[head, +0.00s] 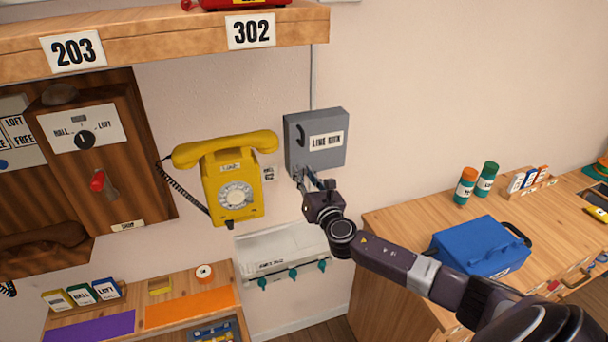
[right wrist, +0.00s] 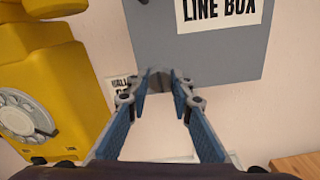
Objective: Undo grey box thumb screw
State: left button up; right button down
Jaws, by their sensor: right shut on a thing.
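The grey box (head: 314,135), labelled LINE BOX, is mounted on the wall right of the yellow phone. In the right wrist view its grey front (right wrist: 218,52) fills the top. My right gripper (head: 305,178) is at the box's lower left edge. In the right wrist view my right gripper (right wrist: 158,88) has its fingertips closed in on a small grey thumb screw (right wrist: 158,76) at the bottom of the box. The fingertips partly hide the screw. My left gripper is in neither view.
A yellow dial phone (head: 230,180) hangs close to the left of the gripper. A white box with teal knobs (head: 283,254) is on the wall below. A wooden desk (head: 400,222) with a blue case (head: 480,246) stands at the right, under my right arm.

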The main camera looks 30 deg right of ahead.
jog(key=shift+f, duration=0.15)
jog(key=c, duration=1.7)
grip_release()
jog(key=shift+s, duration=0.1)
jog(key=v, duration=1.1)
jog(key=shift+s, duration=0.4)
